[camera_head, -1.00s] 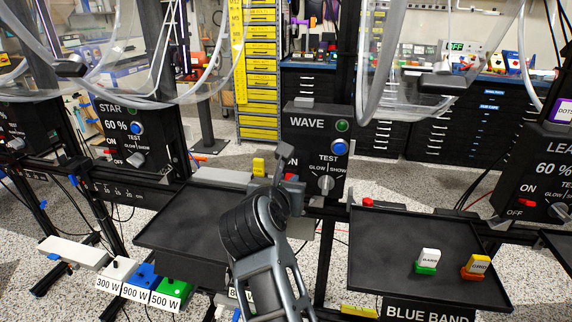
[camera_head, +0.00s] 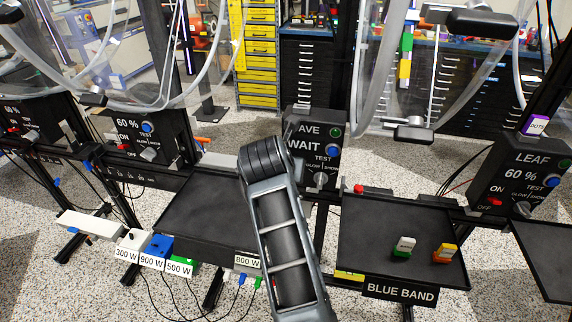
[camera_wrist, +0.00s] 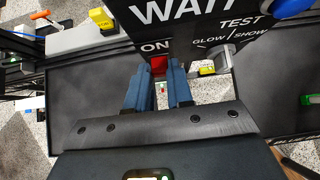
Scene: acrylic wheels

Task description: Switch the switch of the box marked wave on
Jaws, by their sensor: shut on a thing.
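The wave box (camera_head: 322,158) is black and stands behind my arm in the head view. Its name is partly covered, leaving "AVE", and its display reads "WAIT". In the wrist view the box (camera_wrist: 196,32) fills the top, with a red switch (camera_wrist: 158,64) just below the label "ON". My gripper (camera_wrist: 159,78) has its two blue fingers on either side of this switch, shut on it. In the head view my arm hides the gripper and the switch.
A grey GLOW/SHOW knob (camera_wrist: 221,58) sits close to the right finger. A black tray (camera_head: 195,222) lies left of my arm, and the blue band tray (camera_head: 370,245) with small blocks lies right. The leaf box (camera_head: 522,178) stands farther right.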

